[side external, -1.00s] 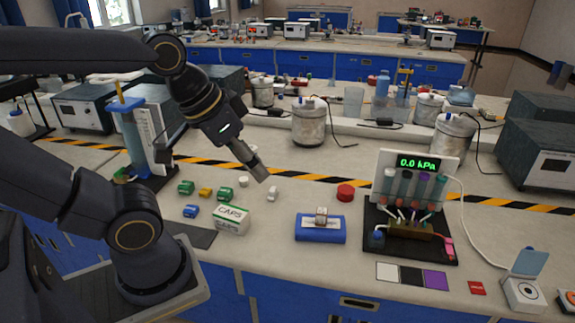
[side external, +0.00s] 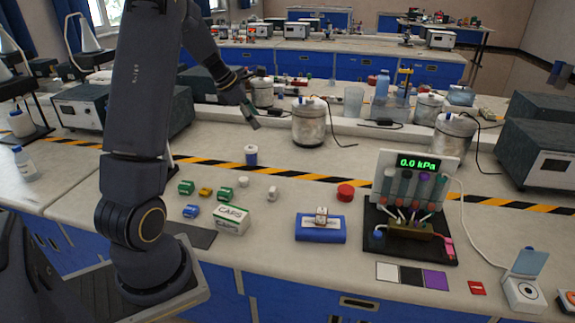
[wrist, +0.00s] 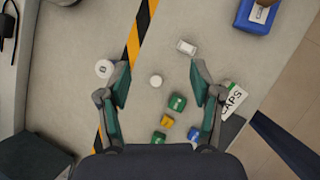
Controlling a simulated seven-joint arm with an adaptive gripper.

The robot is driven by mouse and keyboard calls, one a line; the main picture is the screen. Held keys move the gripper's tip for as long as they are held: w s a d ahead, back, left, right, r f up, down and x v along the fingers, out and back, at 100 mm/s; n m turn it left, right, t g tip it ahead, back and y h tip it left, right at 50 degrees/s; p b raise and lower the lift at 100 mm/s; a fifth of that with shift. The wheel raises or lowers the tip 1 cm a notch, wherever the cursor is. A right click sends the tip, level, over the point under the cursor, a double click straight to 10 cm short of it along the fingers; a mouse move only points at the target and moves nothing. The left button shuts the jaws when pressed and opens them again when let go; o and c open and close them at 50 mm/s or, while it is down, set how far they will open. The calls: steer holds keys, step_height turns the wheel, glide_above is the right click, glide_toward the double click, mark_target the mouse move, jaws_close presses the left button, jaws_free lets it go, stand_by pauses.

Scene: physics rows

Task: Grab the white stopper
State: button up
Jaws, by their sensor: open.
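Two small white pieces stand on the bench in the side view. One is a short round white piece (side external: 243,181), also in the wrist view (wrist: 156,81). The other is a white piece (side external: 272,193) to its right, which looks longer in the wrist view (wrist: 187,47). I cannot tell for sure which is the stopper. My gripper (side external: 253,118) is raised well above the bench, behind these pieces in the side view. In the wrist view my gripper (wrist: 159,77) is open and empty, with the round white piece below, between its fingers in the picture.
Green, yellow and blue blocks (side external: 205,192) and a CAPS box (side external: 232,219) lie near the white pieces. A blue-and-white cylinder (side external: 251,155) stands by the striped tape.

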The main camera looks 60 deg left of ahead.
steer(key=s+a+f+n+g, duration=0.2)
steer(key=s+a+f+n, duration=0.1)
steer(key=s+a+f, duration=0.7)
glide_above(243, 179)
steer(key=s, duration=0.2)
steer(key=f, duration=1)
steer(key=shift+s+a, duration=0.15)
steer(key=shift+a, duration=0.05)
steer(key=shift+x, duration=3)
steer(key=c, duration=0.9)
